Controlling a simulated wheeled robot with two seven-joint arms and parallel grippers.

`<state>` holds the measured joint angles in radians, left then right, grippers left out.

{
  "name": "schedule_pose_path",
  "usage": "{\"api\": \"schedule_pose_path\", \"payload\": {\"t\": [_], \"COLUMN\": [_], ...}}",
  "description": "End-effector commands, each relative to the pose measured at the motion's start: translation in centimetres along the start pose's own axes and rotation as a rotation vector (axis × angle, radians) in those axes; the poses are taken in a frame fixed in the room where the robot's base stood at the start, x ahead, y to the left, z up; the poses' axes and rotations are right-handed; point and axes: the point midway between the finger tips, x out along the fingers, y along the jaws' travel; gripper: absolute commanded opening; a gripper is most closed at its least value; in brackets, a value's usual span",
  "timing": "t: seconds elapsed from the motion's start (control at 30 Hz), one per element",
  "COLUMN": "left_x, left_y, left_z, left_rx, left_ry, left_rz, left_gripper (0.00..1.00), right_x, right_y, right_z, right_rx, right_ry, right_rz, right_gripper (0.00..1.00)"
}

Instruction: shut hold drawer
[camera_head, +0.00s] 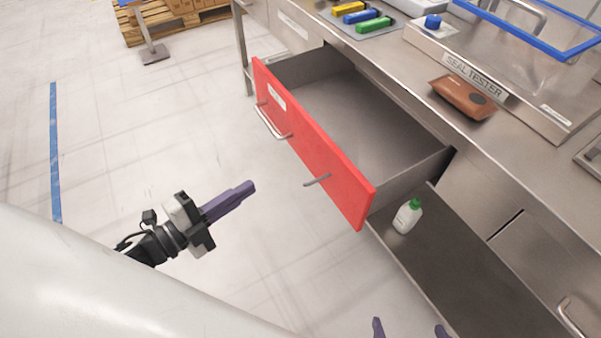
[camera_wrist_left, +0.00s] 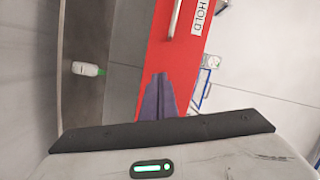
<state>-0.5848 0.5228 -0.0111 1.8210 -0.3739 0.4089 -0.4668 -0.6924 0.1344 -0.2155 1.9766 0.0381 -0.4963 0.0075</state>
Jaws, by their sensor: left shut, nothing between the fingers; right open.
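The hold drawer (camera_head: 320,150) has a red front with a silver bar handle (camera_head: 272,122) and a white label, and it stands pulled out from the steel bench. Its grey interior looks empty. A small grey lever sticks out of the front's near part. My left gripper (camera_head: 250,187) is shut and empty, in front of the red front and apart from it in the head view. In the left wrist view the shut fingers (camera_wrist_left: 159,80) point toward the red front (camera_wrist_left: 178,55), with the HOLD label above. My right gripper (camera_head: 410,330) shows only its open purple fingertips at the bottom edge.
A white bottle with a green cap (camera_head: 407,216) stands on the low shelf (camera_head: 450,270) beside the drawer.

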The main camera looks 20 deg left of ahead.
Motion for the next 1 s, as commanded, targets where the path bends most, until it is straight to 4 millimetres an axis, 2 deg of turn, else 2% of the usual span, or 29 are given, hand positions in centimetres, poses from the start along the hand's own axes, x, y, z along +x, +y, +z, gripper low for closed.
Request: {"api": "schedule_pose_path", "payload": {"t": [0.03, 0.13, 0.27, 0.37, 0.8, 1.0], "left_x": [0.0, -0.3, -0.1, 1.0, 9.8, 12.3], "left_y": [0.0, -0.8, -1.3, -1.4, -1.6, -1.5], "left_z": [0.1, -0.7, -1.3, -1.7, -3.9, -4.4], "left_rx": [0.116, 0.275, 0.355, 0.359, 0.352, 0.35], "left_ry": [0.071, 0.177, 0.233, 0.238, 0.234, 0.233], "left_rz": [-0.012, -0.03, -0.041, -0.044, -0.045, -0.044], "left_gripper": [0.0, 0.0, 0.0, 0.0, 0.0, 0.0], "right_x": [0.9, 1.1, 1.1, 1.0, 1.0, 1.0], "right_y": [-0.1, -0.2, -0.2, -0.2, -0.1, 0.0], "right_z": [0.7, 0.7, 0.3, 0.1, -0.6, -0.5], "right_rx": [-0.001, -0.002, -0.003, -0.003, -0.003, -0.003], "right_ry": [0.002, 0.004, 0.014, 0.015, 0.025, 0.024], "right_rz": [-0.003, -0.004, -0.004, -0.004, -0.001, 0.0], "right_gripper": [1.0, 1.0, 1.0, 1.0, 1.0, 1.0]}}
